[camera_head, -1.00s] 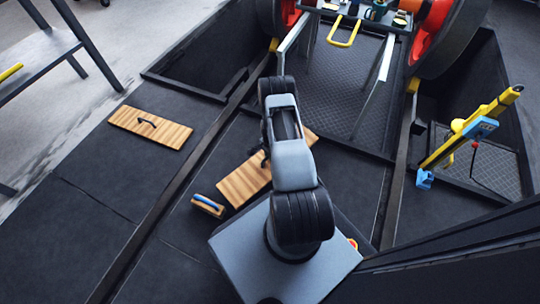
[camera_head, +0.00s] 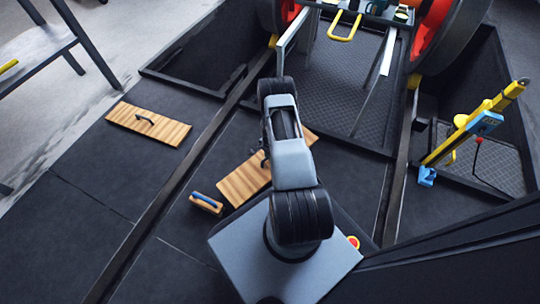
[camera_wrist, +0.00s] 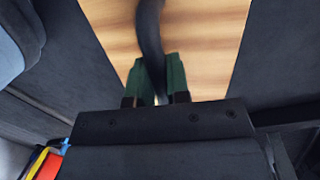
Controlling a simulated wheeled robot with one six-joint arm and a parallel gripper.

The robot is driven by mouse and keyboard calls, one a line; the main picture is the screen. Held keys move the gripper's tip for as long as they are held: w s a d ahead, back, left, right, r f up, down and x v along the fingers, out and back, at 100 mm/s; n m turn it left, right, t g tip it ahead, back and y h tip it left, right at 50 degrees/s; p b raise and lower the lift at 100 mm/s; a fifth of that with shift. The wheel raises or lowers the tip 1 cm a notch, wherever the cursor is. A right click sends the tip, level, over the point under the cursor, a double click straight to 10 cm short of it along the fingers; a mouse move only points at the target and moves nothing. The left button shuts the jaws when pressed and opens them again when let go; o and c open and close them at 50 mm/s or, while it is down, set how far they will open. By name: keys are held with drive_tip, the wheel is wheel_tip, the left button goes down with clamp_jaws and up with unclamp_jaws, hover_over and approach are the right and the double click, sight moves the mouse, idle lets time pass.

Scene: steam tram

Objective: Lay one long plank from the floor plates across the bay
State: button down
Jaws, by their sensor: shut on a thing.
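One wooden plank (camera_head: 243,185) with a dark handle lies at an angle on the dark floor plates in the head view, its middle partly hidden by my arm. In the wrist view the same pale plank (camera_wrist: 205,40) fills the upper middle, with its curved black handle (camera_wrist: 150,40) running down between the green fingers of my gripper (camera_wrist: 158,88). My gripper is shut on that handle. Whether the plank is clear of the floor I cannot tell. A second plank (camera_head: 146,124) with a black handle lies flat on the plates to the left.
A small wooden block with a blue top (camera_head: 206,203) lies close to the held plank's left end. An open dark bay (camera_head: 200,62) is at the upper left. Rails run between the plates. A yellow-and-blue tool (camera_head: 475,125) stands in the right pit. A bench (camera_head: 40,55) is far left.

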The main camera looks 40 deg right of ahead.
drive_tip(key=shift+r, duration=0.1)
drive_tip(key=c, duration=1.1)
unclamp_jaws()
drive_tip(key=w+a+r+n+t+p, duration=0.1)
drive_tip(key=a+r+n+p, duration=0.15)
drive_tip(key=r, duration=1.05)
drive_tip(key=w+a+r+n+h+p, duration=0.1)
drive_tip(key=w+a+r+n+p, duration=0.15)
drive_tip(key=r, duration=0.95)
drive_tip(key=w+a+r+n+t+p, duration=0.1)
drive_tip(key=a+r+n+p, duration=0.15)
drive_tip(key=r, duration=1.05)
drive_tip(key=s+a+r+n+t, duration=0.2)
drive_tip(key=s+a+r+n, duration=0.7)
drive_tip(key=s+a+r, duration=0.4)
drive_tip(key=s+r, duration=0.2)
drive_tip(key=s, duration=0.1)
drive_tip(key=shift+s+r+b, duration=0.2)
drive_tip(key=shift+s+b, duration=0.1)
drive_tip(key=shift+b, duration=0.1)
